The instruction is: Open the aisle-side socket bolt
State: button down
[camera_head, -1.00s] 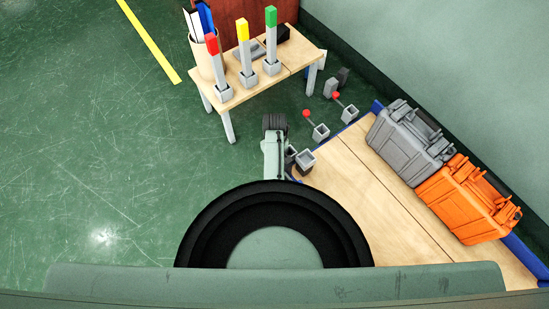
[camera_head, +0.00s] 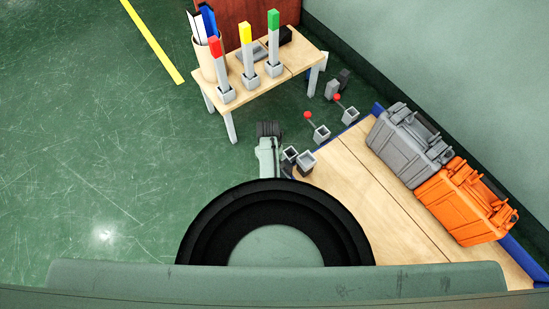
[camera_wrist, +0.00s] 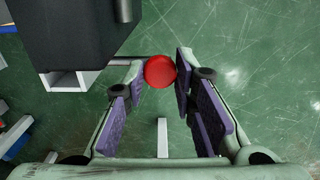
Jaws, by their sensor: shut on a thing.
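A red round knob (camera_wrist: 160,71) sits between the fingertips of my gripper (camera_wrist: 158,73) in the wrist view, and the gripper is shut on it. A thin grey bar runs left from the knob beneath a dark block (camera_wrist: 78,30). A white square socket (camera_wrist: 65,81) with a dark inside is left of the knob. In the head view, two open square sockets stand side by side by the conveyor's end, a left one (camera_head: 289,153) and a right one (camera_head: 305,162). My arm covers part of that area, and the held knob is hidden there.
Two sockets with red-knobbed levers, one nearer (camera_head: 321,134) and one farther (camera_head: 349,116), stand beyond. A small table (camera_head: 262,83) holds red, yellow and green posts. Floor at left is clear.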

jog(key=c, duration=1.3)
grip_release()
notch_tip(320, 180, up, 12)
jog(key=shift+r, duration=0.1)
